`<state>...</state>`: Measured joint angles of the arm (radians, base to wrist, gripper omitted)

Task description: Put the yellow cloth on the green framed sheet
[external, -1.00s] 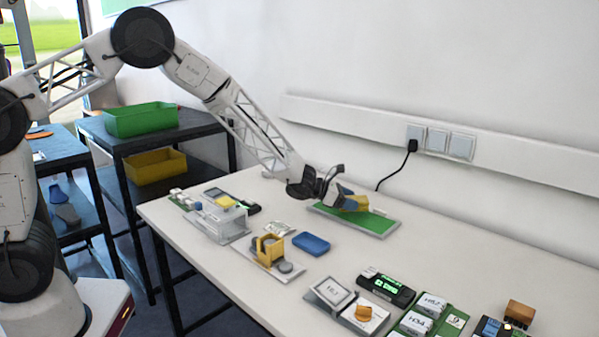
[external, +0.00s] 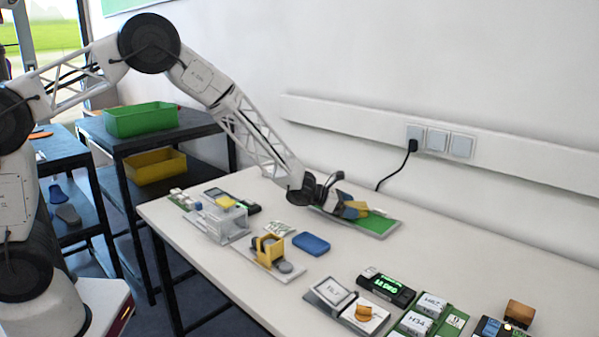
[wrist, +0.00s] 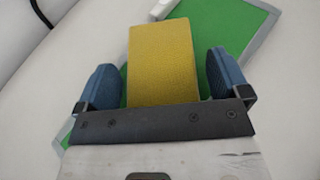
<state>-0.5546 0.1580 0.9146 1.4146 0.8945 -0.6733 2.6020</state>
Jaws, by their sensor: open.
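The yellow cloth (wrist: 162,62) lies between the two blue fingers of my gripper (wrist: 162,85) in the wrist view, with a gap on each side. It lies over the green framed sheet (wrist: 245,35), which has a light grey frame. In the external view the cloth (external: 362,209) shows beside my gripper (external: 340,207), low over the green framed sheet (external: 376,224) near the wall. My gripper is open. Part of the sheet is hidden behind the gripper and the cloth.
A blue pad (external: 311,243) lies on the white table left of the sheet. A yellow holder (external: 268,250) and a grey fixture (external: 222,222) stand further left. Several devices lie at the front right. A black cable (external: 396,165) hangs from the wall sockets.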

